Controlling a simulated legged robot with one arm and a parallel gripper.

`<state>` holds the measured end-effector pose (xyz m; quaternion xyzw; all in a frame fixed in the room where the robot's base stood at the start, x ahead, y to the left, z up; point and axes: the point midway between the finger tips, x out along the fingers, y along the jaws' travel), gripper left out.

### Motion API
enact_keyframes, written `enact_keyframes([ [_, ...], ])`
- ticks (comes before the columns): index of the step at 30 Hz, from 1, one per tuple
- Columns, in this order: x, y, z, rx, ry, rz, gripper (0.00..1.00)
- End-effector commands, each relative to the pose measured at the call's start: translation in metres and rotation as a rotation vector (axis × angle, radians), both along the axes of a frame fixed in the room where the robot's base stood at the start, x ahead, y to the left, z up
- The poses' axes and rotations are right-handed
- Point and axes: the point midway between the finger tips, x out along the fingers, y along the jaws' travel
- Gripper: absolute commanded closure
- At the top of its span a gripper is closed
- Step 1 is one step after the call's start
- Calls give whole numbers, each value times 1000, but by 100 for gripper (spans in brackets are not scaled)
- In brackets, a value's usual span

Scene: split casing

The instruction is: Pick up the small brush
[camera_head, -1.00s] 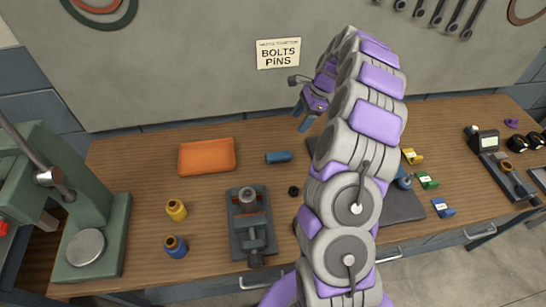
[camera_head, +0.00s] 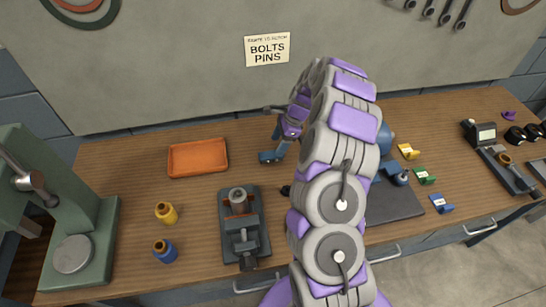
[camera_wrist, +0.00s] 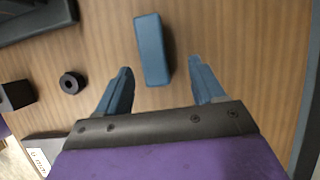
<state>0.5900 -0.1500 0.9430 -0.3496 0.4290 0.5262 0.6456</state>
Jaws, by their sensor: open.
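A small blue oblong block (camera_head: 268,157) lies on the bench right of the orange tray; it may be the small brush, but no bristles show. In the wrist view the blue block (camera_wrist: 152,50) points lengthwise toward my gripper. My gripper (camera_wrist: 160,78) is open and empty, with a blue finger on either side of the block's near end and a gap to each. The block's far part extends beyond the fingertips. In the head view my gripper (camera_head: 279,144) is just above and beside the block, and my arm hides part of the bench.
The orange tray (camera_head: 198,158) lies to the left. A grey vise-like fixture (camera_head: 240,225) stands in front, with yellow (camera_head: 166,212) and blue (camera_head: 165,250) cylinders to its left. A small black ring (camera_wrist: 72,83) lies near my gripper. A dark mat (camera_head: 395,203) lies right of my arm.

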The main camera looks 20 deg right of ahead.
Motion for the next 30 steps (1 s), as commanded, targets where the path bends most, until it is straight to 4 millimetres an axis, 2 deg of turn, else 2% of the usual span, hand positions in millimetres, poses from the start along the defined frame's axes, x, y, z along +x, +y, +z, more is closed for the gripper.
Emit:
enact_keyframes([
  [6,-4,17,-30,-1,3,4,32],
  [10,-3,20,-42,-2,2,2,32],
  [30,-3,20,-43,-2,2,2,32],
])
